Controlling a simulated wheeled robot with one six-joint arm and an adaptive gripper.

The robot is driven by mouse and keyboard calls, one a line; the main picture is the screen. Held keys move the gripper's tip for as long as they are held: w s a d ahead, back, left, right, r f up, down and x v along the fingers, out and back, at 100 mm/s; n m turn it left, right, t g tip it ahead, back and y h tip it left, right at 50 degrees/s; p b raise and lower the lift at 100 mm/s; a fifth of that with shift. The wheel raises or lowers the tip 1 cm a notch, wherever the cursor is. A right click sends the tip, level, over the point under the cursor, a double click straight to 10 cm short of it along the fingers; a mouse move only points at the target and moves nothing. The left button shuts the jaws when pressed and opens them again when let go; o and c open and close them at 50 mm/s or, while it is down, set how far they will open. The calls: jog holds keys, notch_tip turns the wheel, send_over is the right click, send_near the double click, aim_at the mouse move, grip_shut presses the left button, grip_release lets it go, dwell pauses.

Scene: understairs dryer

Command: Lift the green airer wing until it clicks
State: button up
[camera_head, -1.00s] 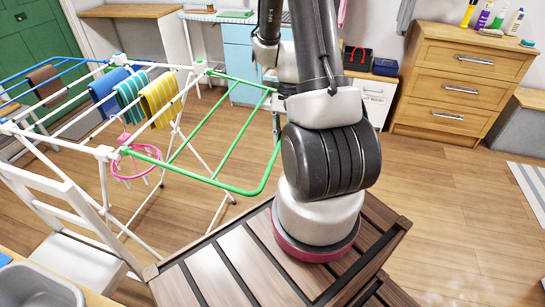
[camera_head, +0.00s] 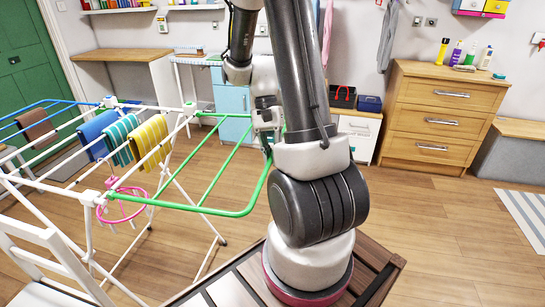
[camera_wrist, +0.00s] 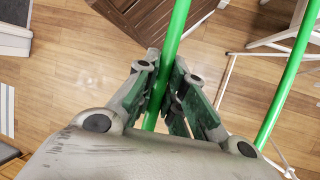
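The green airer wing (camera_head: 236,212) is a U-shaped tube frame with inner rails, hinged on the right side of the white drying rack (camera_head: 50,188). It stands out roughly level with the rack's top; whether it has clicked cannot be seen. My gripper (camera_head: 267,146) is at the wing's outer bar, partly hidden by my arm. In the wrist view my gripper (camera_wrist: 163,80) has its fingers on both sides of the green wing's bar (camera_wrist: 176,28), closed around it. The wing's far outer corner is hidden behind my arm.
Blue, striped and yellow cloths (camera_head: 150,142) hang on the rack, with a pink ring hanger (camera_head: 122,205) below. A white chair (camera_head: 50,250) stands at the near left. A wooden drawer unit (camera_head: 435,115) stands at the right.

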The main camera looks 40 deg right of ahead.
jog(key=o, duration=0.5)
jog(key=shift+c, duration=0.2)
